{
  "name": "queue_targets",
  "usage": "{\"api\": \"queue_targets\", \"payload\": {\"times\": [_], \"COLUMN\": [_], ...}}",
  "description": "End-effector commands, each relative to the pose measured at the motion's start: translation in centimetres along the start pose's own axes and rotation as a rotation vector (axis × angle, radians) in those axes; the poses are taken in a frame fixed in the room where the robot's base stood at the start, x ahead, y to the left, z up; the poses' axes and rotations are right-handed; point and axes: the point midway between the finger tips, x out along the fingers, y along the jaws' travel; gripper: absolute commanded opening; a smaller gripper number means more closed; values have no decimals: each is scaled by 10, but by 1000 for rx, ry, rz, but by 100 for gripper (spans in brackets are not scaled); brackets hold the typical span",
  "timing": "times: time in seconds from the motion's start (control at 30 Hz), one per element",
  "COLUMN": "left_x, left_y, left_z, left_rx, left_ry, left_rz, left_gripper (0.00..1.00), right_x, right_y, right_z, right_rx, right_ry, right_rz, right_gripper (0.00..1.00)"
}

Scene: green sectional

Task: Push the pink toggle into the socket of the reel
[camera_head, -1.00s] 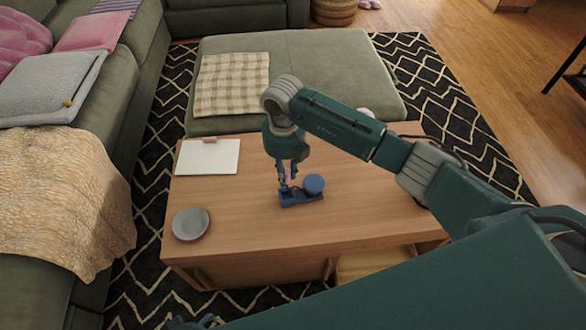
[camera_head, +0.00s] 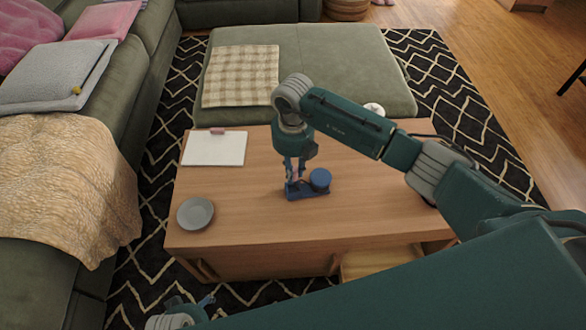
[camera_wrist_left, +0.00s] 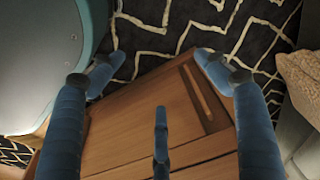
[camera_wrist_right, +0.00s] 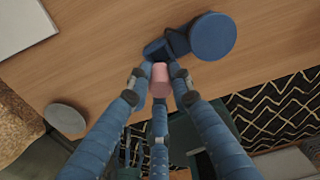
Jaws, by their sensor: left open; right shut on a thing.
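The blue reel (camera_head: 319,179) sits on the wooden table, with a round drum at the right end of its base. It also shows in the right wrist view (camera_wrist_right: 212,36). My right gripper (camera_head: 296,178) is above the left end of the base. In the right wrist view it (camera_wrist_right: 160,78) is shut on the pink toggle (camera_wrist_right: 160,80), over the dark blue block at that end. I cannot tell whether the toggle is inside the socket, which the gripper hides. My left gripper (camera_wrist_left: 157,75) is open and empty, low beside the table's front.
On the table (camera_head: 250,215) stand a grey plate (camera_head: 195,213) at front left and a clipboard with white paper (camera_head: 214,148) at back left. A green ottoman (camera_head: 340,70) is behind.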

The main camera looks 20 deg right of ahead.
Motion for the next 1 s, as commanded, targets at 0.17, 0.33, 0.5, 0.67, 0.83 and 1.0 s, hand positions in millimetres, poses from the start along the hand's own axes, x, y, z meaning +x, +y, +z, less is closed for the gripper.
{"api": "queue_targets", "payload": {"times": [0.17, 0.33, 0.5, 0.67, 0.83, 1.0], "left_x": [-14, -29, -45, -60, -72, -79], "left_y": [-1, -2, -3, -4, -5, -5], "left_z": [-10, -18, -26, -30, -34, -36], "left_rx": [-2, -3, -5, -6, -7, -8], "left_ry": [12, 21, 31, 38, 44, 48], "left_rz": [-2, -3, -5, -6, -8, -8], "left_gripper": [75, 75, 75, 75, 75, 75], "right_x": [9, 16, 24, 30, 34, 36], "right_y": [0, 0, 0, 0, 0, 0], "right_z": [0, 0, 0, 0, 0, 0], "right_rx": [0, 0, 0, 0, 0, 0], "right_ry": [0, 0, 0, 0, 0, 0], "right_rz": [0, 0, 0, 0, 0, 0], "right_gripper": [0, 0, 0, 0, 0, 0]}}
